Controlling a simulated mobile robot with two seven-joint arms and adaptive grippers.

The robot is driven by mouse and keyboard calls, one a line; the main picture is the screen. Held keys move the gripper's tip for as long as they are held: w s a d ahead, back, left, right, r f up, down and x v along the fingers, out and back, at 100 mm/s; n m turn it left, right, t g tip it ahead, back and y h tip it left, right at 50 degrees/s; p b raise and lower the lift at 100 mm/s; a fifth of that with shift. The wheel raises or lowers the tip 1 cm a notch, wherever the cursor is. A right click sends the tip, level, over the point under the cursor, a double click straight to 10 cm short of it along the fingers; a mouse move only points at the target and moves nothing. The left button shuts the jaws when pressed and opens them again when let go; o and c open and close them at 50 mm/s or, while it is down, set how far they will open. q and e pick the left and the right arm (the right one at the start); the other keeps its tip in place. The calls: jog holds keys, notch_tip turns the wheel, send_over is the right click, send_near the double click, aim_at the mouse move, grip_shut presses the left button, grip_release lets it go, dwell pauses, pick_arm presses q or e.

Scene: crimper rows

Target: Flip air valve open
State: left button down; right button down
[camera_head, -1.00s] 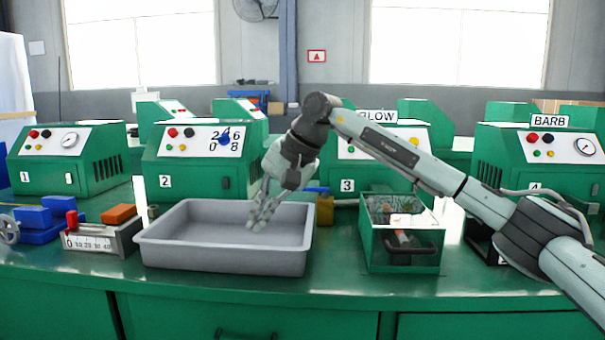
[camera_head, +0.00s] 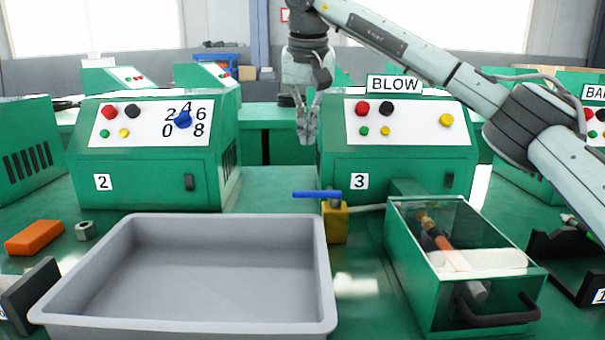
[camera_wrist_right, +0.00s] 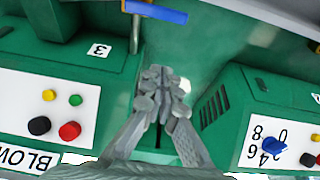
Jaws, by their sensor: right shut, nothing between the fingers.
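The air valve (camera_head: 335,222) is a yellow block with a blue lever (camera_head: 317,194) on top, in front of the machine labelled 3. The lever lies flat and points left in the head view. The lever also shows at the top edge of the wrist view (camera_wrist_right: 155,12). My right gripper (camera_head: 307,138) points down, its fingers together and empty, and appears above the lever in the head view. In the wrist view its fingertips (camera_wrist_right: 162,78) are apart from the lever. My left gripper is not in view.
Machine 2 (camera_head: 150,165) and machine 3 (camera_head: 410,165), under a BLOW sign (camera_head: 394,84), flank a gap. A grey tray (camera_head: 325,285) sits at the front, left of the valve. A green glass-topped box (camera_head: 400,255) with a black handle stands right of it.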

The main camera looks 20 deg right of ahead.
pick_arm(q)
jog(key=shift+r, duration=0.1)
pick_arm(e)
notch_tip(320, 180, down, 10)
jog(key=shift+s+r, duration=0.25)
jog(key=shift+s, duration=0.2)
dwell(0.3)
jog(key=shift+a, duration=0.15)
dwell(0.3)
